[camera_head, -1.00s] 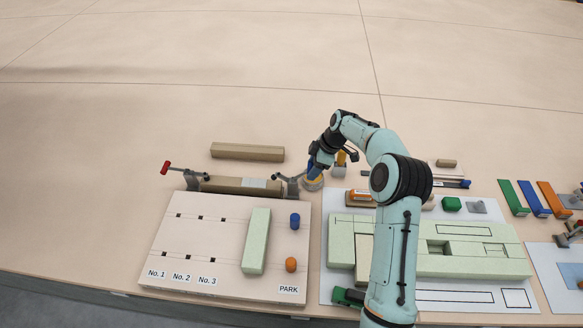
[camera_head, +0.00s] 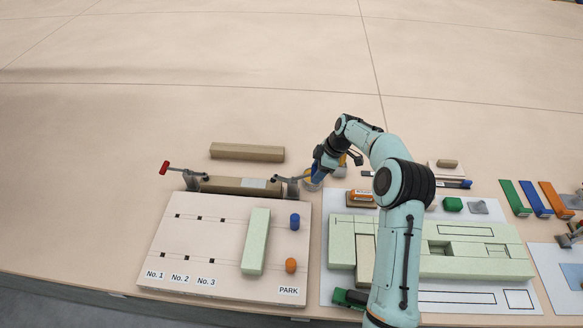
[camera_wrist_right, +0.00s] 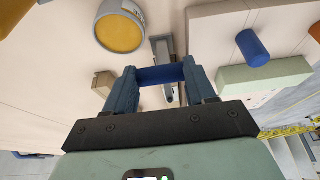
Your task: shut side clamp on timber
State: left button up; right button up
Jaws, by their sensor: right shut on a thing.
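A brown timber (camera_head: 230,184) lies along the back edge of the cream board (camera_head: 190,232), between two grey side clamps. The left clamp (camera_head: 191,179) has a red handle (camera_head: 165,168) sticking out to the left. The right clamp (camera_head: 292,187) has a black-tipped spindle pointing left, over the timber's right end. My right gripper (camera_head: 315,172) is just right of this clamp. In the right wrist view my right gripper (camera_wrist_right: 161,76) is shut on a dark blue handle (camera_wrist_right: 160,75), with the grey clamp (camera_wrist_right: 165,58) beyond it. Whether the spindle touches the timber cannot be told. My left gripper is not in view.
A grey cup with a yellow inside (camera_wrist_right: 120,32) stands close to my right gripper. A loose timber (camera_head: 247,152) lies behind. The board carries a pale green bar (camera_head: 256,241), a blue peg (camera_head: 295,221) and an orange one (camera_head: 291,265). A green fixture stands right.

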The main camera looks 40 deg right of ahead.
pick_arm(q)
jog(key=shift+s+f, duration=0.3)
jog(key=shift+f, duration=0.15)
pick_arm(e)
jog(key=shift+s+d+f, duration=0.2)
jog(key=shift+f, duration=0.25)
jog(key=shift+s+d+f, duration=0.15)
jog(key=shift+d+f, duration=0.05)
jog(key=shift+f, duration=0.2)
pick_arm(q)
jog(key=shift+b, duration=0.3)
pick_arm(e)
jog(key=shift+f, duration=0.25)
jog(key=o, duration=0.9)
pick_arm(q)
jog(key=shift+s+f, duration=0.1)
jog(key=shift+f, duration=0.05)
pick_arm(e)
jog(key=shift+o, duration=0.2)
jog(key=shift+r, duration=0.15)
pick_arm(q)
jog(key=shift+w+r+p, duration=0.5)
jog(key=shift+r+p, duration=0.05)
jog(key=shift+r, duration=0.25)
pick_arm(e)
jog(key=shift+v, duration=1.9)
